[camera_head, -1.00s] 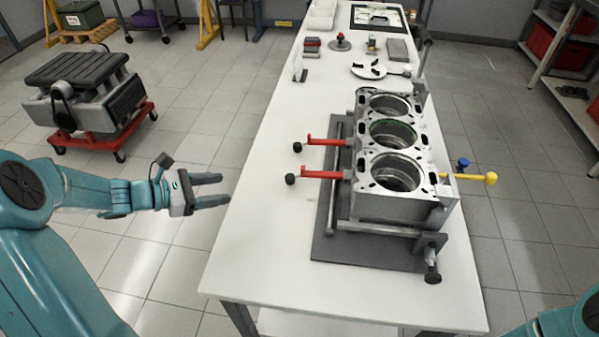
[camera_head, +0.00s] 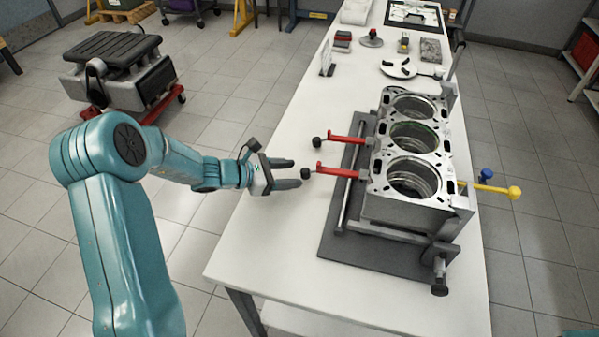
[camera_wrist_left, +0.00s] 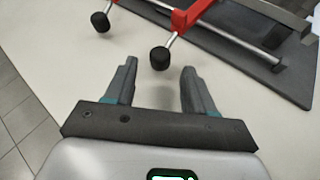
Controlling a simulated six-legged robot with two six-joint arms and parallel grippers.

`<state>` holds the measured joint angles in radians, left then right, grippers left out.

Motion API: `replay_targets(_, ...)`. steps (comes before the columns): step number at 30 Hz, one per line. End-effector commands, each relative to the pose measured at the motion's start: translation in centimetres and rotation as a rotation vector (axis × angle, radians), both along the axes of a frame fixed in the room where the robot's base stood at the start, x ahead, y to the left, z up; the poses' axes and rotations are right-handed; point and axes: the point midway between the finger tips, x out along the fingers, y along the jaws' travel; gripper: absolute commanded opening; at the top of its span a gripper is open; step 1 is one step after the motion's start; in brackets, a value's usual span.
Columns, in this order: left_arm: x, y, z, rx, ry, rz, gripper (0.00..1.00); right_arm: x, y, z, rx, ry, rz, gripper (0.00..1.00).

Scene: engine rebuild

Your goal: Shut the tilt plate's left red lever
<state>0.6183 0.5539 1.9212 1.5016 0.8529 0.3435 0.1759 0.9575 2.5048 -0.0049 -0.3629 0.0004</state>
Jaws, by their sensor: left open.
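The tilt plate (camera_head: 345,248) is a dark grey fixture on the white table, with a metal engine block (camera_head: 405,208) on it. Two red levers stick out from its left side, a nearer one (camera_head: 338,172) and a farther one (camera_head: 347,138), each ending in a black knob. My left gripper (camera_head: 296,173) is open and empty, just left of the nearer lever's knob (camera_head: 305,173). In the left wrist view that knob (camera_wrist_left: 160,58) appears between the fingertips, slightly beyond them; contact cannot be told. The farther knob (camera_wrist_left: 100,21) is to the left there.
A yellow lever (camera_head: 497,190) and a blue knob (camera_head: 486,175) stick out on the block's right. A white plate (camera_head: 393,70) with dark parts and other small items lie at the table's far end. The table's near left is clear.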

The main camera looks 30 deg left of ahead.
Motion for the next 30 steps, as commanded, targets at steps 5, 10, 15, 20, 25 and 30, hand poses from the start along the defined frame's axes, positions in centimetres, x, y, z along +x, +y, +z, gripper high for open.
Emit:
replay_targets(5,1.9,-1.6,-0.9,-0.001,0.001,-0.003,0.54,0.0,0.0,0.1,0.000,0.000,0.000,0.43)
replay_targets(10,2.6,-2.1,-1.2,0.001,0.000,-0.001,0.54,0.0,0.0,0.1,0.000,0.000,0.000,0.43)
replay_targets(15,2.7,-2.0,-1.2,0.001,0.000,-0.001,0.54,0.0,0.0,0.1,0.000,0.000,0.000,0.43)
replay_targets(20,2.6,-2.0,-1.2,0.001,0.000,-0.001,0.18,0.0,0.0,0.1,0.000,0.000,0.000,0.43)
replay_targets(25,2.6,-2.0,-1.2,0.000,0.000,-0.001,0.00,0.0,0.0,0.1,0.000,0.000,0.000,0.43)
replay_targets(30,2.6,-1.8,-1.0,0.005,0.001,-0.001,0.00,0.0,0.0,0.3,0.000,0.000,0.000,0.43)
